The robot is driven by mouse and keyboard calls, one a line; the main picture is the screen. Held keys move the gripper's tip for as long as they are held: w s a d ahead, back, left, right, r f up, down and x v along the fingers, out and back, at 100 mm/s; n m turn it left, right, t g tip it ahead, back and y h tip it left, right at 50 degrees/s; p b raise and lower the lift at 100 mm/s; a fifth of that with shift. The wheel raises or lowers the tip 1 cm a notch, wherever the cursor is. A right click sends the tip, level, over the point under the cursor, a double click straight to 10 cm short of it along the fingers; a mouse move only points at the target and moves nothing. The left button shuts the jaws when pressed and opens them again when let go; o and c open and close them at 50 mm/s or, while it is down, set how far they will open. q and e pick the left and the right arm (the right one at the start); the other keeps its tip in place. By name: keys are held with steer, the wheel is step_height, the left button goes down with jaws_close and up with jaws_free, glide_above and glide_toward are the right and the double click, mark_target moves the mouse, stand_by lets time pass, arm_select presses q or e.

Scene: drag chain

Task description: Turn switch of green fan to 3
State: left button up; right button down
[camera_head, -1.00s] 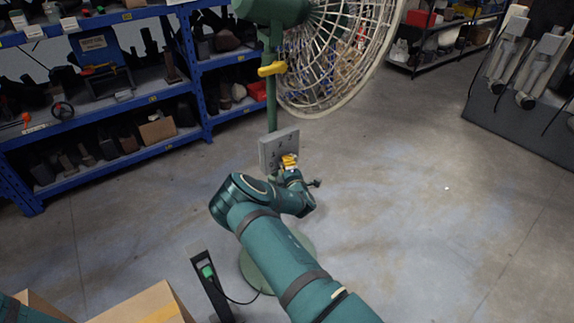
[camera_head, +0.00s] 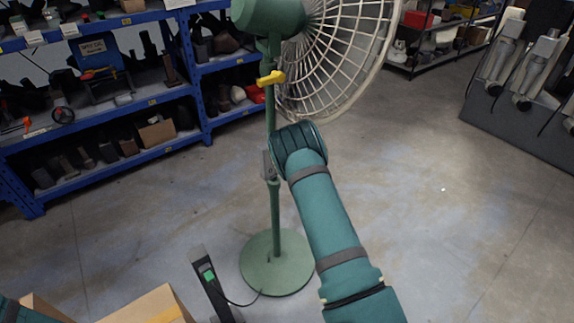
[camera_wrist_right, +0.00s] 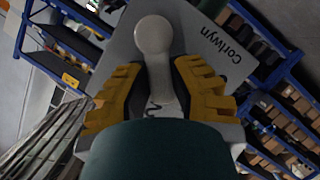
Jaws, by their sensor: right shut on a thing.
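The green fan (camera_head: 270,14) stands on a green pole and round base (camera_head: 262,270), with a yellow clamp handle (camera_head: 271,78) on the pole. Its grey switch box is mostly hidden behind my right arm in the head view; only its left edge (camera_head: 267,165) shows. In the wrist view, the box face (camera_wrist_right: 200,40) reads "Corlwyn". A pale grey switch knob (camera_wrist_right: 154,38) with a rounded end lies between the yellow fingers of my right gripper (camera_wrist_right: 160,88), which is shut on it. A dark mark below is partly covered, so the setting cannot be read. My left gripper is out of view.
Blue shelves (camera_head: 180,90) with tools and boxes stand at the left. A cardboard box (camera_head: 150,305) and a black stand (camera_head: 212,285) with a cable are at the bottom left. The floor (camera_head: 430,220) at the right is clear.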

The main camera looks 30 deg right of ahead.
steer(key=m+y, duration=0.1)
steer(key=d+r+m, duration=0.1)
steer(key=m, duration=0.1)
steer(key=shift+w+d+g+y, duration=0.1)
steer(key=shift+d+g+y, duration=0.2)
steer(key=shift+g+y, duration=0.1)
steer(key=shift+d+m+y, duration=0.25)
steer(key=shift+m+y, duration=0.25)
steer(key=shift+m, duration=0.2)
steer(key=shift+d+m+y, duration=0.25)
steer(key=shift+m+y, duration=0.25)
steer(key=shift+m, duration=0.2)
steer(key=c, duration=0.8)
jaws_free()
steer(key=shift+w, duration=0.1)
steer(key=v, duration=1.2)
steer(key=shift+r, duration=0.1)
